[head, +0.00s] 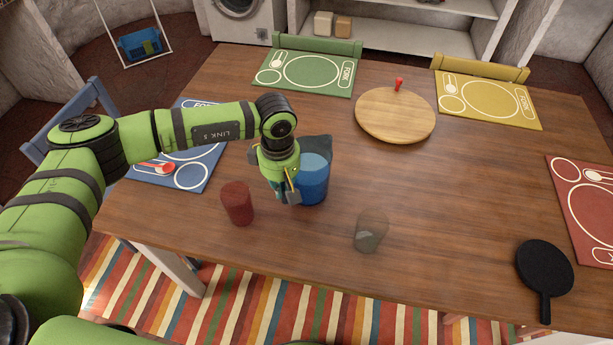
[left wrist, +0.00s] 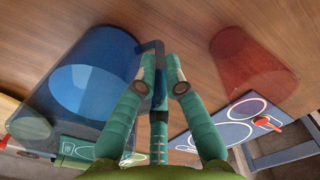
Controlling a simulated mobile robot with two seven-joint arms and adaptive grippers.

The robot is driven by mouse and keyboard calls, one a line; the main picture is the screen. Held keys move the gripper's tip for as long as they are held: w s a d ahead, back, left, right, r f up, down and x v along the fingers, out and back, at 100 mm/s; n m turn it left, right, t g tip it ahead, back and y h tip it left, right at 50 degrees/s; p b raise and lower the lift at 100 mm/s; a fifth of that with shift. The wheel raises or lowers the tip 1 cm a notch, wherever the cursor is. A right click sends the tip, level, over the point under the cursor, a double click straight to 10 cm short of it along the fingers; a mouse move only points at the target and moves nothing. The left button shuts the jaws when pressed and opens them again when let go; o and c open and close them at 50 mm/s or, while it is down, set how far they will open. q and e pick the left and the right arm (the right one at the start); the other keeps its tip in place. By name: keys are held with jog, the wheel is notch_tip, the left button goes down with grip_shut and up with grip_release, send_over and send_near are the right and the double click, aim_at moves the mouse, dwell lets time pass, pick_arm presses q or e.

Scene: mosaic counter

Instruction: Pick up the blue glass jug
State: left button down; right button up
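The blue glass jug (head: 314,182) stands upright on the wooden table, left of its middle. It is see-through blue with a darker spout at the rim. My left gripper (head: 289,193) is low at the jug's left side and hides part of it. In the left wrist view the jug (left wrist: 88,85) fills the left, and its dark handle (left wrist: 158,125) runs between the fingers. There the left gripper's fingertips (left wrist: 162,70) are close together on both sides of the handle and look shut on it. The jug shows no clear lift. My right gripper is not in view.
A red cup (head: 237,203) stands just left of the gripper; it also shows in the left wrist view (left wrist: 252,70). A clear glass (head: 371,231) stands to the right. A round wooden board (head: 395,117) and a black pan (head: 544,268) lie farther right. Bare table lies between.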

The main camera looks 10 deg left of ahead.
pick_arm(q)
jog(key=shift+w+r, duration=0.15)
jog(key=shift+w, duration=0.05)
jog(key=shift+r, duration=0.1)
